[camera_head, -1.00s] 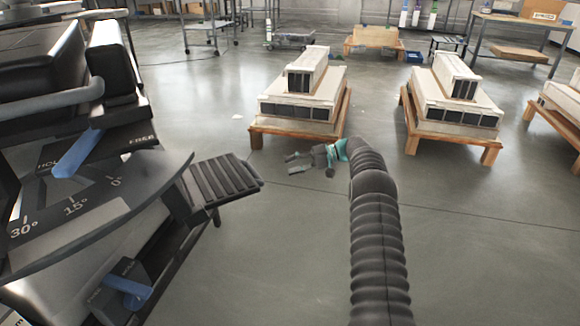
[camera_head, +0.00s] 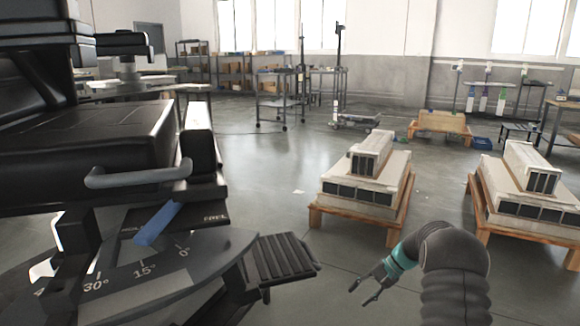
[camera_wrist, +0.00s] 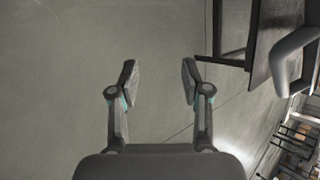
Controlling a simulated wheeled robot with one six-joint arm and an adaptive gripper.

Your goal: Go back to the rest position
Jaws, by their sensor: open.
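My gripper (camera_head: 367,290) hangs over the grey floor at the lower right of the head view, in front of the nearer loaded pallet. Its fingers are apart and nothing is between them. The wrist view shows both fingers of my gripper (camera_wrist: 160,82) spread wide, with bare floor beyond them. My dark arm bends down to it at the right.
Wooden pallets (camera_head: 392,215) with stacked white blocks stand at the right. Shelves and carts (camera_head: 283,103) are far back. The middle floor is clear.

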